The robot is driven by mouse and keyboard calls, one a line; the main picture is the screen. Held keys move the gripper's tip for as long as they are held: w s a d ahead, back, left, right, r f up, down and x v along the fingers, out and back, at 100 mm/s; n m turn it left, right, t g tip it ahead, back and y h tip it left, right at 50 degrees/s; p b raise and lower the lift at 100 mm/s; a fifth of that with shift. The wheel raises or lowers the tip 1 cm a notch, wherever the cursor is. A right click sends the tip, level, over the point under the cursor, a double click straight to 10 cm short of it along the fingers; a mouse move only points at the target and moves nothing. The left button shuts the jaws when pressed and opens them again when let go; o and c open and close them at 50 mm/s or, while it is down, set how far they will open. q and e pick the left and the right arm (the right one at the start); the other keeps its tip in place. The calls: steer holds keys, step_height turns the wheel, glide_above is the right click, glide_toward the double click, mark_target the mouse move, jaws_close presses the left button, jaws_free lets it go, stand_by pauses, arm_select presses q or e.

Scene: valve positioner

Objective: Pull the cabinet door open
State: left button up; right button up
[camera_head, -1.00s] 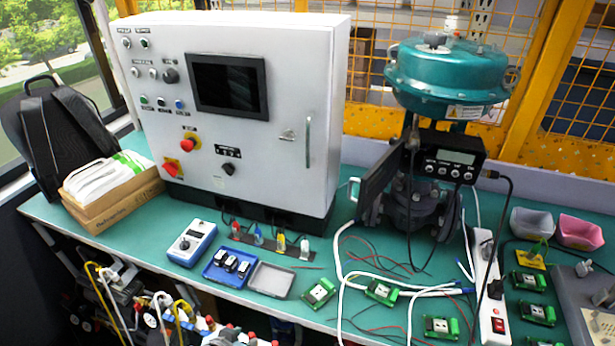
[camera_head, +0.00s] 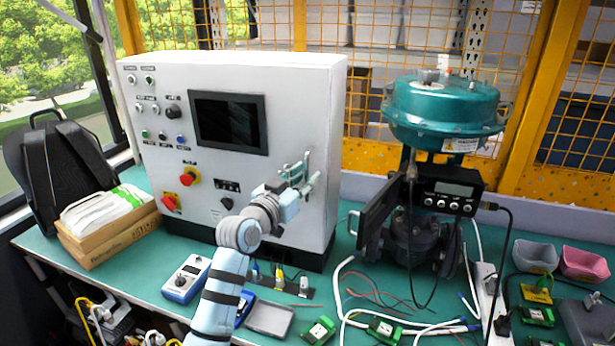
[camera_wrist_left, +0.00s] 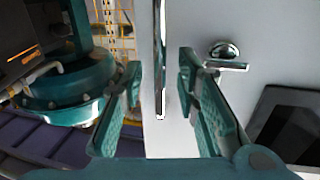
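The cabinet (camera_head: 310,100) is a light grey-white box on the green bench, and its front door (camera_head: 175,75) is shut, with a dark screen, knobs and buttons. My left gripper (camera_head: 303,172) is at the right side of the door front, covering the handle area in the head view. In the left wrist view my left gripper (camera_wrist_left: 160,72) is open, with a finger on each side of the slim metal handle (camera_wrist_left: 160,45). Gaps show between the handle and both fingers. The door lock (camera_wrist_left: 224,52) is just right of the fingers there. My right gripper is not in view.
A teal valve actuator (camera_head: 443,105) with a black positioner (camera_head: 450,190) stands right of the cabinet. A backpack (camera_head: 65,165) and a cardboard box (camera_head: 110,235) are at left. Small boards, a blue meter (camera_head: 187,278) and loose cables lie on the bench (camera_head: 30,240) in front.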

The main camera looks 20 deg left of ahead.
arm_select(q)
steer(key=shift+w+d, duration=0.15)
steer(key=shift+w, duration=0.55)
steer(key=shift+s+r, duration=0.1)
jaws_close()
